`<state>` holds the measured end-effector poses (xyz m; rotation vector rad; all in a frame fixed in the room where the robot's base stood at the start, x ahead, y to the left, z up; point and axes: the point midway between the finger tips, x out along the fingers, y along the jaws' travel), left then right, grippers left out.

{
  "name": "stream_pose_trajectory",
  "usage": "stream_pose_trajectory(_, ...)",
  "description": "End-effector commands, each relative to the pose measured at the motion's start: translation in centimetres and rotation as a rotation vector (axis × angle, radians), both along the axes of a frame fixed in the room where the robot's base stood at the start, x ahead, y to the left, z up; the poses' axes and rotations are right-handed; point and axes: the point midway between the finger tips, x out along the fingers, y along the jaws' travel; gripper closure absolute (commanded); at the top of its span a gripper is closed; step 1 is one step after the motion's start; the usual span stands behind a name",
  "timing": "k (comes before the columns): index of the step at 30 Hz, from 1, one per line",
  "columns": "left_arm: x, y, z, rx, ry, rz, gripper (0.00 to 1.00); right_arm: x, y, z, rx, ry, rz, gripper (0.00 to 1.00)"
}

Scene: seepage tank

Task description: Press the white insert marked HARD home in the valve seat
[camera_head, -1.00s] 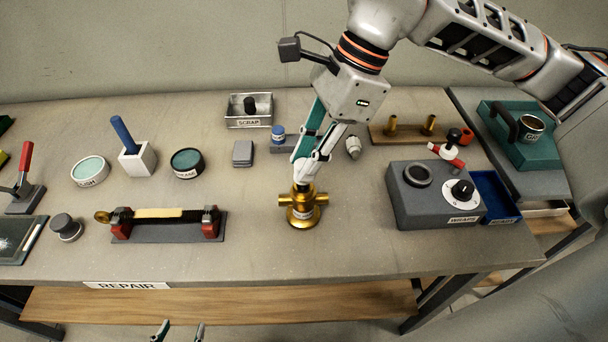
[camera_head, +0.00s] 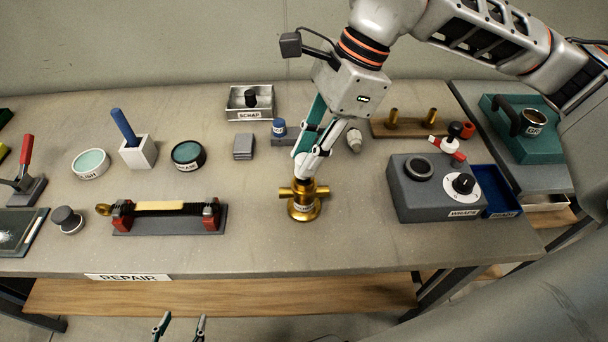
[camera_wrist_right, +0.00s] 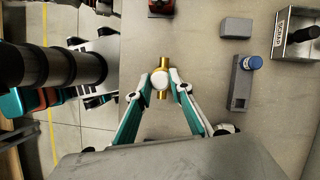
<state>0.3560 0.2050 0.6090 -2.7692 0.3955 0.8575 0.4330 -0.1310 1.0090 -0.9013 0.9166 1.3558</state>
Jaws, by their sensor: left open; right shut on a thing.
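The brass valve body (camera_head: 304,208) stands upright on the bench, with two side arms and a small label I cannot read. My right gripper (camera_head: 305,180) points down directly over its top. In the right wrist view a round white insert (camera_wrist_right: 160,80) sits between the right fingertips (camera_wrist_right: 161,77), over the brass body (camera_wrist_right: 162,95). The right gripper is shut on this insert. Its HARD mark is not readable, and how deep it sits in the seat is hidden by the fingers. My left gripper (camera_head: 179,328) is open and empty, low in front of the bench.
A clamp fixture (camera_head: 168,218) lies left of the valve. A grey box with a dial (camera_head: 433,188) stands to its right. Bench in front is clear.

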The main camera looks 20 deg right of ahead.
Motion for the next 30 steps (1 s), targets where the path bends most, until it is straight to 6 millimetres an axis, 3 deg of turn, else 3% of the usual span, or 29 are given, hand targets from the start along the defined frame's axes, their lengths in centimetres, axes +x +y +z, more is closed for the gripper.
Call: stream_pose_trajectory(30,0.00,0.00,0.00,0.000,0.000,0.000,0.49,-0.01,0.01,-0.61,0.000,0.000,0.000,1.00)
